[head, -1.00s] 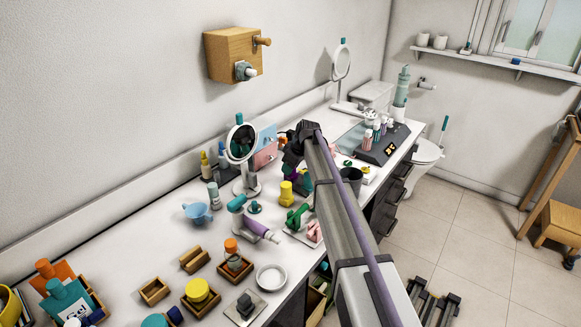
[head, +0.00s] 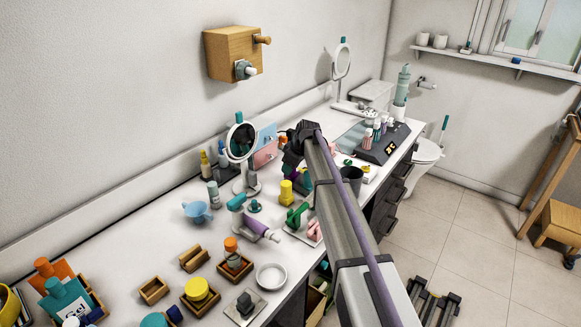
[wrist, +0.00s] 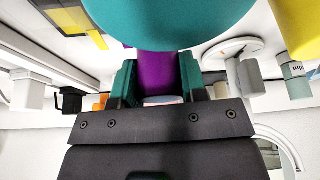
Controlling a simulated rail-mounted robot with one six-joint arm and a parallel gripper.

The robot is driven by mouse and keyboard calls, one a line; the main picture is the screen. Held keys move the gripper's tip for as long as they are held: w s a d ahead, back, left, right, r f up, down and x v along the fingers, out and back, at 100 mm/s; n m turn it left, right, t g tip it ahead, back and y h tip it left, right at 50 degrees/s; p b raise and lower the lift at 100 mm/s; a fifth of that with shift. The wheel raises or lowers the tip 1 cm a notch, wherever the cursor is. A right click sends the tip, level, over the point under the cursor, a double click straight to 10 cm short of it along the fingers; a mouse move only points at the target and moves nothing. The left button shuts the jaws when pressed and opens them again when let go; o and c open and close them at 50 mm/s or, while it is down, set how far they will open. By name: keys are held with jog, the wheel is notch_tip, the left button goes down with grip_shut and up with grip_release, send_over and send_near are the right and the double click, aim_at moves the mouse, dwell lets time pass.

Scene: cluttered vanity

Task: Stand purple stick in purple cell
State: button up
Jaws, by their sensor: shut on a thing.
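My gripper (wrist: 158,82) is shut on the purple stick (wrist: 158,68), which shows between its two dark green fingers in the wrist view. A large teal rounded shape (wrist: 170,18) adjoins the stick there; I cannot tell whether it is part of it. In the head view my arm hides most of the gripper, over the middle of the vanity, and only a little purple (head: 292,173) shows beside it. A dark holder (head: 383,148) with several small tubes and yellow marks stands at the far right of the counter. I cannot make out a purple cell.
Clear counter is scarce.

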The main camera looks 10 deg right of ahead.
jog(key=shift+f+b, duration=0.3)
jog(key=o, duration=1.1)
jog(key=shift+r, duration=0.1)
jog(key=shift+o, duration=0.2)
jog(key=shift+r, duration=0.1)
jog(key=p+v, duration=1)
jog(key=shift+r, duration=0.3)
jog(key=shift+s, duration=0.1)
jog(key=shift+d, duration=0.1)
